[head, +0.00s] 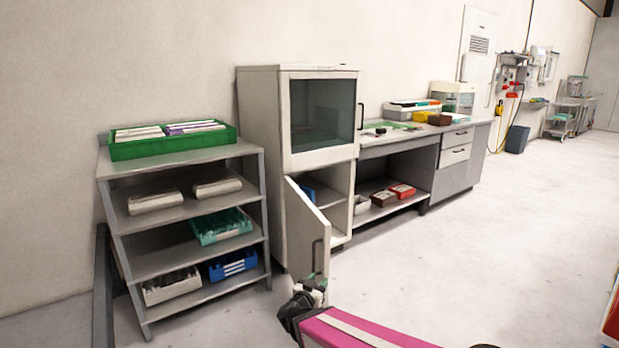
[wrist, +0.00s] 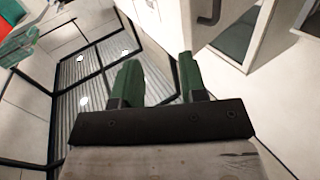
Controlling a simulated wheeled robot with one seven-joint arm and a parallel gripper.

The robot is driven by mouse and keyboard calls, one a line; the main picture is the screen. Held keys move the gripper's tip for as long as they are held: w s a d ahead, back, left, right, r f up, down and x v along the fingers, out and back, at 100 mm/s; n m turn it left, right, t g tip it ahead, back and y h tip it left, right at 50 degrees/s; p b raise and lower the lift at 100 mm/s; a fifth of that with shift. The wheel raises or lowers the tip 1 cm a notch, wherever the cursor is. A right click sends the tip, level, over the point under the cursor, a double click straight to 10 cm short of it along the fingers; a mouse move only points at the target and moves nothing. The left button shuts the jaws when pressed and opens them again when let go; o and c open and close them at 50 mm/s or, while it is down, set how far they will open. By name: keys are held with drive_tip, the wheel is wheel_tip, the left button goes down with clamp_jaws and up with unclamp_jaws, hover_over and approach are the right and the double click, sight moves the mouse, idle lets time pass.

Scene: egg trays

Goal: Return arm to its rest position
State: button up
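My arm (head: 350,328), with a magenta and white link, reaches in from the bottom of the head view. My gripper (head: 318,280) is small there, in front of the lower edge of the open cabinet door (head: 302,220). In the wrist view my gripper (wrist: 160,78) shows two green fingers set apart, with nothing held between them. I cannot tell from the head view whether it touches the door.
A grey cabinet (head: 262,160) has its lower door swung outward, with a dark handle. A shelf rack (head: 190,155) with a green crate (head: 150,150) on top stands at left. A workbench (head: 400,138) runs to the right.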

drive_tip(key=w+a+n+y, duration=0.2)
drive_tip(key=w+n+y, duration=0.2)
drive_tip(key=w+y, duration=0.3)
drive_tip(key=s+d+f+n+g, duration=0.1)
drive_tip(key=s+d+f+g, duration=0.1)
drive_tip(key=s+d+g, duration=0.4)
drive_tip(key=s+d+f+g+y, duration=0.1)
drive_tip(key=s+d+f+g, duration=0.2)
drive_tip(key=s+d+g, duration=0.3)
drive_tip(key=d+g, duration=0.3)
drive_tip(key=d, duration=0.3)
drive_tip(key=shift+d+n+g, duration=0.2)
drive_tip(key=shift+n+g, duration=0.2)
